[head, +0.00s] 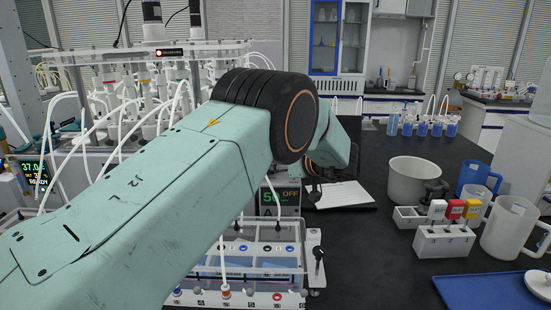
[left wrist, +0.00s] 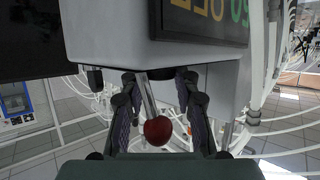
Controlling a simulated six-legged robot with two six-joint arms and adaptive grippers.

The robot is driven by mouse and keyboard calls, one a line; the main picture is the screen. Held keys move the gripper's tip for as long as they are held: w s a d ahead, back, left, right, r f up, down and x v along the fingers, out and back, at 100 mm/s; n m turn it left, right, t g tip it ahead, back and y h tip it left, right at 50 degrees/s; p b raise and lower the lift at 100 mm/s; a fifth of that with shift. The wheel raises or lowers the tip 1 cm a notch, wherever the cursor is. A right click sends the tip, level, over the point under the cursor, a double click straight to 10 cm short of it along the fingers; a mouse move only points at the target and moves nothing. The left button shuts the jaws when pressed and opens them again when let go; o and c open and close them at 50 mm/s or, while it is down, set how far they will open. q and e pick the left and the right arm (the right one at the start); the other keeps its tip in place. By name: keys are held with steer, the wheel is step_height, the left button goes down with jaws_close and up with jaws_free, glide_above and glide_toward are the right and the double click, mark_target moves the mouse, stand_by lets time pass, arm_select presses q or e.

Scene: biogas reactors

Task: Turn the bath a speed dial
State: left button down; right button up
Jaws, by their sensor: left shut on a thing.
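The bath A control unit (head: 280,203) stands at the centre of the head view, partly behind my left arm. Its display reads 50 and OFF. It fills the top of the left wrist view, with the display (left wrist: 205,15) upside down. My left gripper (left wrist: 160,80) reaches the unit with its two dark fingers on either side of a dark dial (left wrist: 166,73), whose pointer cannot be made out. The fingers are shut on it. A red ball (left wrist: 158,130) on a metal stem shows between the fingers. In the head view the gripper is largely hidden by my wrist. My right gripper is out of view.
A clear water bath (head: 250,262) with coloured caps stands below the unit. Reactors and white tubes (head: 150,95) crowd the left.

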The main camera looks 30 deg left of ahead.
arm_select(q)
steer(key=shift+d+f, duration=0.1)
stand_by(0.3)
steer(key=c, duration=1.3)
jaws_free()
steer(key=shift+o, duration=1.3)
steer(key=shift+d, duration=0.1)
steer(key=shift+o, duration=0.3)
steer(key=v, duration=1.2)
